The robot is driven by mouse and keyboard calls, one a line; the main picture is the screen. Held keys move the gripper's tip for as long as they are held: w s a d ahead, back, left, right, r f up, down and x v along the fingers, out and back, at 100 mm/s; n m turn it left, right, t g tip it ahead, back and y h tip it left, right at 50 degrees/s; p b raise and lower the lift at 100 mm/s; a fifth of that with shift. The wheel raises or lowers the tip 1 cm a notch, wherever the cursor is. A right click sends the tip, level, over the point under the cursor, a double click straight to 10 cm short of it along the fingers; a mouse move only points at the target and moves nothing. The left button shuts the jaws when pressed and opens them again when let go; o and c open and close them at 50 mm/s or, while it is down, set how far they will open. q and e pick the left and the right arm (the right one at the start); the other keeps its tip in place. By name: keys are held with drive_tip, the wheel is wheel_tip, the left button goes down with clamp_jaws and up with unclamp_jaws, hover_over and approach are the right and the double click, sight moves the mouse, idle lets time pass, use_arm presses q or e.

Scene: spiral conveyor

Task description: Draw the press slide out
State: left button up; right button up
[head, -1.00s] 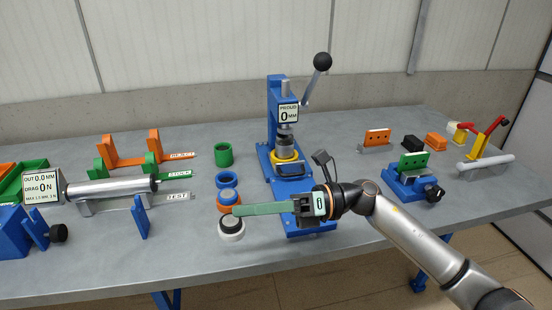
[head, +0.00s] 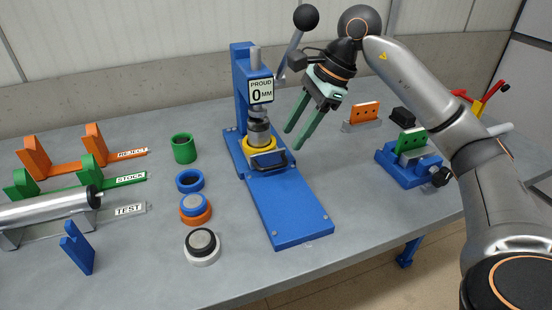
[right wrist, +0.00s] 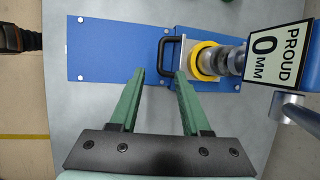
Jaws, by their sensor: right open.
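The blue press (head: 240,95) stands at the middle of the table, with a display (head: 261,92) reading PROUD 0 MM. Its slide, a metal plate with a black handle (head: 270,161) at its front, sits under the ram. The handle also shows in the right wrist view (right wrist: 164,56). A yellow ring (head: 258,144) is on the slide beneath the ram. My right gripper (head: 294,138) is open and empty, above and to the right of the handle, fingers pointing down. In the right wrist view its green fingertips (right wrist: 158,76) straddle the handle's near end, apart from it. My left gripper is not in view.
The press's blue base plate (head: 290,210) is clear in front of the handle. Its black-knobbed lever (head: 306,18) rises close to my right gripper. Rings and discs (head: 190,181) stand to the left. A blue vise (head: 408,160) is to the right.

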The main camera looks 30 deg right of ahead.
sight(273, 166)
drive_tip(key=x, duration=0.8)
drive_tip(key=shift+w+a+f, duration=0.1)
drive_tip(key=shift+f, duration=0.05)
clamp_jaws()
idle(1.1)
